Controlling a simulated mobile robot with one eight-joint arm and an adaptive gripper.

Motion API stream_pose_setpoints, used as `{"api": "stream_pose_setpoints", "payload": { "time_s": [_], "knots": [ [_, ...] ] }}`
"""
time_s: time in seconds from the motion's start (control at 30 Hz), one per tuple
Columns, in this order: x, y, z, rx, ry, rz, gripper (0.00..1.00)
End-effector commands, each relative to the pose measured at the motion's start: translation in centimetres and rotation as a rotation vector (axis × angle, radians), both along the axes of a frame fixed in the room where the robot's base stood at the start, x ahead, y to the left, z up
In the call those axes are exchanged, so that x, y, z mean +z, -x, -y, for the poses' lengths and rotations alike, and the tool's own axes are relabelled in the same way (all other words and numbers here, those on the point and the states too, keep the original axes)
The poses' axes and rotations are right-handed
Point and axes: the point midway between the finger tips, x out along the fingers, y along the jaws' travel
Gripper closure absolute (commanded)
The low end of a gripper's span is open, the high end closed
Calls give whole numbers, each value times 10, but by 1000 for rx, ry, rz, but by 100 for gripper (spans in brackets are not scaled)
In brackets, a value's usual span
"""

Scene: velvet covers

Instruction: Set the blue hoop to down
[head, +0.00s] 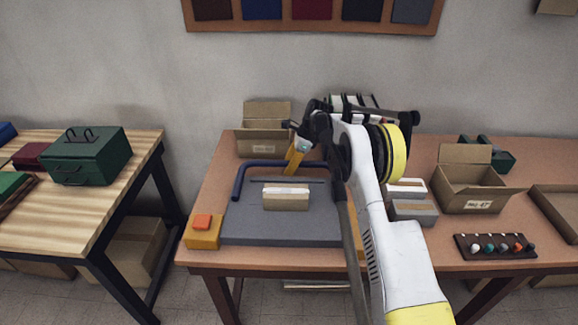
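The blue hoop (240,180) is a dark blue bent bar at the back left of a grey board (245,225) on the middle table. Its left leg and its long back bar show; its right end is hidden behind my arm. I cannot tell for sure whether it stands up or lies flat. My gripper (291,170), with yellow fingers, points down at the long bar and overlaps it in the picture. I cannot tell whether it touches the bar, or how far its fingers are apart.
A beige block (286,198) sits on the board, with a thin dark rod behind it. A yellow box with an orange button (202,222) is at the front left. Open cartons (264,140) (470,190) stand behind and at right. A knob panel (495,247) lies front right.

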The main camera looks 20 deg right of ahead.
Motion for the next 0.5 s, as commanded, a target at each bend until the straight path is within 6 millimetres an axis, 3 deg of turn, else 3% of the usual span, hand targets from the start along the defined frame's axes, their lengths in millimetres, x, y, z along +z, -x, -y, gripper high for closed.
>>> {"api": "stream_pose_setpoints", "payload": {
  "time_s": [0.27,0.5],
  "knots": [
    [10,2,4,-1,0,1,55],
    [56,10,22,-2,0,0,55]
  ]
}}
